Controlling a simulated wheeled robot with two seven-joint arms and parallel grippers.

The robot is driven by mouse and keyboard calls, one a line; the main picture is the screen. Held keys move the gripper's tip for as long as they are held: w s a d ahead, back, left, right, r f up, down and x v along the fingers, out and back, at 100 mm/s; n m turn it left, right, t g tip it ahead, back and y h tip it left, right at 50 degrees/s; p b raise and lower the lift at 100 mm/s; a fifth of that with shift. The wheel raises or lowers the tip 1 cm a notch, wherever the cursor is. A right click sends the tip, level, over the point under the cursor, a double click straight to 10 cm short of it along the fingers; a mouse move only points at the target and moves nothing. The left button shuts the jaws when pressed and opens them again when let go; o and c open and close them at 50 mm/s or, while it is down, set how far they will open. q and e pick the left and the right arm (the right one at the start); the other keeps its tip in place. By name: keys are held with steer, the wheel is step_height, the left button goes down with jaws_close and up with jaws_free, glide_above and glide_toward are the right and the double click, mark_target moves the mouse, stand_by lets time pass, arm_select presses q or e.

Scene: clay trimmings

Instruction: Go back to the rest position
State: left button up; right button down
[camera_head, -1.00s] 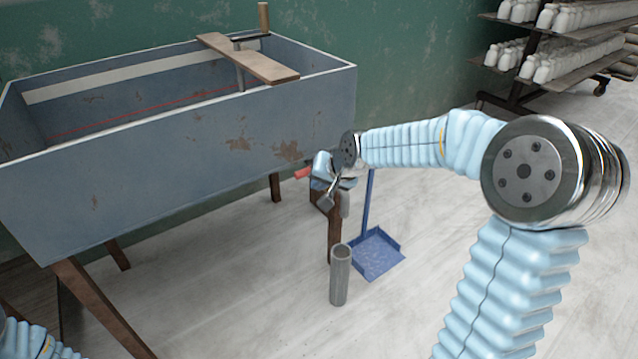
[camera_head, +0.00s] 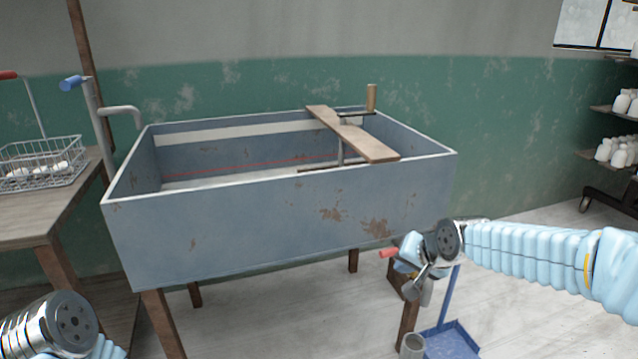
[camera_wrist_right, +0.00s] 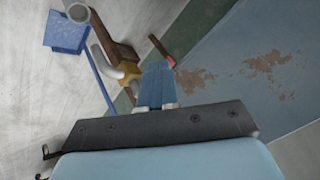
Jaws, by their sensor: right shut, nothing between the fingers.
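My right arm comes in from the right in the head view. Its gripper (camera_head: 404,264) is small and partly hidden by the wrist, in front of the lower right part of the grey-blue trough (camera_head: 260,230). In the right wrist view its blue fingers (camera_wrist_right: 156,88) are together and empty. Beyond them are a red-tipped lever (camera_wrist_right: 169,62) and a pipe fitting (camera_wrist_right: 126,72); whether the fingers touch these I cannot tell. My left arm's link shows at the bottom left of the head view; its gripper is out of view.
A board (camera_head: 352,135) lies across the trough. A blue dustpan (camera_head: 452,342) and a grey upright tube (camera_head: 411,346) stand on the floor near a trough leg. A wooden table (camera_head: 25,222) with a wire basket (camera_head: 42,165) is at left. Shelves of white bottles (camera_head: 618,150) are at right.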

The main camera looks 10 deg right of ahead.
steer(key=s+a+f+n+g, duration=0.1)
steer(key=a+f, duration=0.2)
steer(key=f, duration=0.4)
steer(key=s+a+f+n+g+y, duration=0.1)
steer(key=a+f, duration=0.2)
steer(key=f, duration=0.4)
steer(key=s+a+f+n+g, duration=0.1)
steer(key=s+a+f, duration=0.15)
steer(key=f, duration=0.45)
steer(key=s+a+f+g, duration=0.1)
steer(key=s+a+f, duration=0.2)
steer(key=s+f, duration=0.2)
steer(key=s+a+f+n+g+y, duration=0.1)
steer(key=s+a+f, duration=0.1)
steer(key=s+f, duration=0.4)
steer(key=s+a+f+n+g, duration=0.1)
steer(key=s+a+f+g, duration=0.1)
steer(key=s+f, duration=0.4)
steer(key=shift+s+a+y, duration=0.15)
steer(key=shift+a+y, duration=0.25)
steer(key=shift+a, duration=0.4)
